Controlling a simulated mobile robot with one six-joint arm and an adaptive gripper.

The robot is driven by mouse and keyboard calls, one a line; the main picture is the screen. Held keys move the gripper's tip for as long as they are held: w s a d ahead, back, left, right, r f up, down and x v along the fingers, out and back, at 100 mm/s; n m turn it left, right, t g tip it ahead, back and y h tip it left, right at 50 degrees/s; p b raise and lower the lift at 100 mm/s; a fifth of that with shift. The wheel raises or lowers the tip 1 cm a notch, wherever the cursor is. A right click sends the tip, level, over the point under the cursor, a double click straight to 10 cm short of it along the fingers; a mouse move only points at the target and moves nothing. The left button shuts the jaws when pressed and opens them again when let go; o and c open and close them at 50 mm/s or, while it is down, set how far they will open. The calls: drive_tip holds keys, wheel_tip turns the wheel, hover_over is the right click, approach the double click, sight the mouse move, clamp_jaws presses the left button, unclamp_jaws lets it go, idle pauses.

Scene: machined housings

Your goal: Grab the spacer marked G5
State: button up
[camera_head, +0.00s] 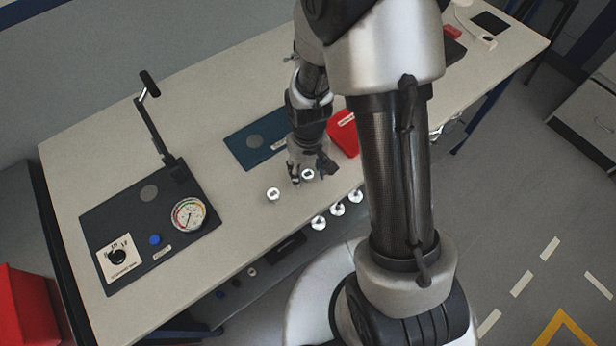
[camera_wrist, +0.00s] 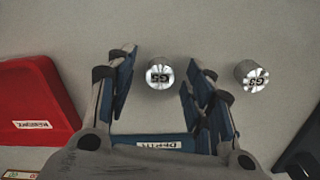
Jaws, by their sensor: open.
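The spacer marked G5 (camera_wrist: 159,77) is a short, pale round piece with a dark label on its bright top. It stands on the table between my spread fingers in the wrist view, with space on both sides. In the head view it shows as a small bright piece (camera_head: 308,174) at my fingertips. A similar spacer marked G3 (camera_wrist: 251,76) stands to its right in the wrist view, outside my fingers; the head view shows it on the left (camera_head: 273,194). My gripper (camera_wrist: 160,62) is open and empty, pointing down over G5; the exact height is unclear.
A red tray (camera_wrist: 32,100) lies left in the wrist view. A blue plate (camera_head: 250,150) lies behind my gripper in the head view. A dark panel with a gauge (camera_head: 189,215) and upright lever (camera_head: 152,120) stands left.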

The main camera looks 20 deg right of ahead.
drive_tip(key=shift+c, duration=0.5)
drive_tip(key=c, duration=1)
drive_tip(key=shift+c, duration=0.2)
